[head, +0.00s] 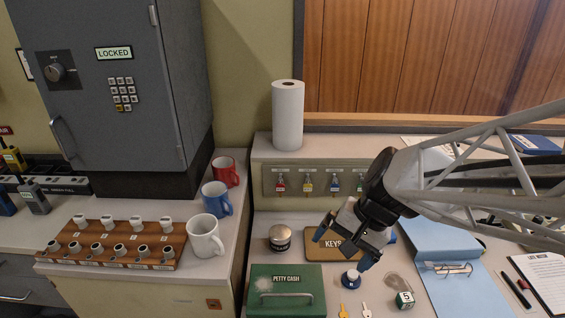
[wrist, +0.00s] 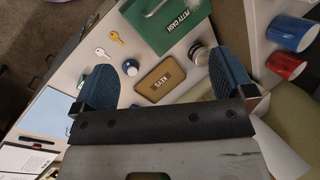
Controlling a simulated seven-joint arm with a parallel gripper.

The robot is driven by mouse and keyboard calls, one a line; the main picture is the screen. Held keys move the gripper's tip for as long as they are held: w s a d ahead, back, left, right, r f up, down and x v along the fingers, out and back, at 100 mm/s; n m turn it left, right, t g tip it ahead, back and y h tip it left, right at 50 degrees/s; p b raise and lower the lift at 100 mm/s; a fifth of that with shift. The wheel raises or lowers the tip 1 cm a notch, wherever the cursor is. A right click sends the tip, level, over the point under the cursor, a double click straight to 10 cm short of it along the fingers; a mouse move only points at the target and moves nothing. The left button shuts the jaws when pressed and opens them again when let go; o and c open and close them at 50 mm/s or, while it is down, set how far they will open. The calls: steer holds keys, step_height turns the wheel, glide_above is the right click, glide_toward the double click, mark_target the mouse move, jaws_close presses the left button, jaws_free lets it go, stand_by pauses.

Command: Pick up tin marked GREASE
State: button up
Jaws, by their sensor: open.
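A small round tin with a silver lid and dark side (head: 280,237) stands on the desk behind the green petty cash box; I cannot read its label. In the wrist view it shows (wrist: 200,52) close to the right-hand finger. My gripper (head: 343,248) is open and empty, above the desk to the right of the tin, over the brown KEYS plaque (head: 318,250). In the wrist view the gripper (wrist: 165,80) spreads its two blue fingers, with the plaque (wrist: 158,80) between them. No tin marked GREASE is legible.
The green petty cash box (head: 287,290) stands in front of the tin. The key rack (head: 320,182) stands behind, mugs (head: 205,236) to the left, blue folder (head: 455,270) to the right.

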steer(key=w+a+f+m+y, duration=0.4)
steer(key=w+f, duration=0.1)
steer(key=w, duration=0.2)
steer(key=m+t+y, duration=0.3)
steer(key=m+t, duration=0.3)
steer(key=m, duration=0.9)
glide_toward(283, 237)
steer(key=w+f, duration=0.1)
steer(key=w+a+f, duration=0.1)
steer(key=f, duration=0.1)
steer(key=shift+w+a+f, duration=0.1)
steer(key=shift+w+a, duration=0.25)
steer(key=shift+w, duration=0.05)
steer(key=shift+a, duration=0.1)
steer(key=shift+x, duration=1.25)
steer(key=shift+a, duration=0.1)
steer(key=shift+x, duration=2.55)
steer(key=shift+w, duration=0.1)
